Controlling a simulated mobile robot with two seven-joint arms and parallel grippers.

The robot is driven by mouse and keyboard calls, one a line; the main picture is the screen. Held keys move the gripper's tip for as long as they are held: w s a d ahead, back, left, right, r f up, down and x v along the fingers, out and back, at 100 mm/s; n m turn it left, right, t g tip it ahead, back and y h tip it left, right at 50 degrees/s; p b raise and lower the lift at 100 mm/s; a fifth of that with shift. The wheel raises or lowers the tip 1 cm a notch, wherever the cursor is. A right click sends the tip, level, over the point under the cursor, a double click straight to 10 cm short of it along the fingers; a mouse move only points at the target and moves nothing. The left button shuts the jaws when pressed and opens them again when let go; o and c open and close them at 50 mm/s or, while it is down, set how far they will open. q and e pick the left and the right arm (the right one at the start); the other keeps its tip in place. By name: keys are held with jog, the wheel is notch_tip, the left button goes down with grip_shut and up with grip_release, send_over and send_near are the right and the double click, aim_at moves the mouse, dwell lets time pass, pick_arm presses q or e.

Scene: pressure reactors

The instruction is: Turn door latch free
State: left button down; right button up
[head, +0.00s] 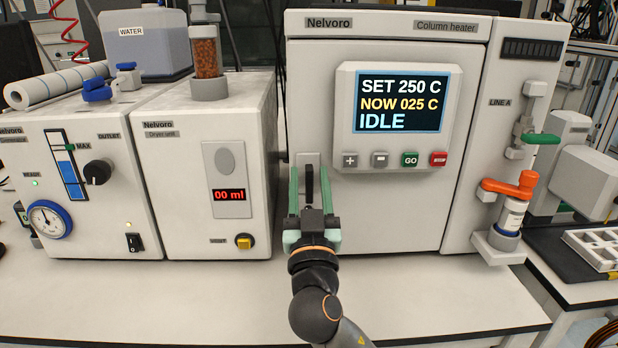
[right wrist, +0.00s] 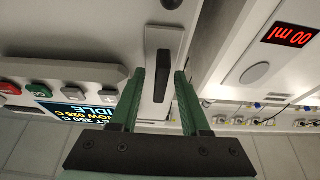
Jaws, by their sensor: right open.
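The door latch (head: 309,181) is a black upright handle at the lower left edge of the column heater's door (head: 390,215). It also shows in the right wrist view as a black bar (right wrist: 159,75) on a pale mount. My right gripper (head: 309,172) is open in front of it, with one green finger on each side of the latch. The right wrist view shows the fingertips (right wrist: 160,74) beside the bar, with a small gap on each side. The heater's screen (head: 401,103) reads set 250 C, now 025 C, idle. My left gripper is not in view.
A dryer unit (head: 208,150) with a red display stands close to the left of the heater. On the right, an orange lever (head: 509,187) sits over a small vial (head: 511,215). The white bench top (head: 180,300) in front is clear apart from my arm.

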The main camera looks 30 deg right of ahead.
grip_shut()
dwell(0.6)
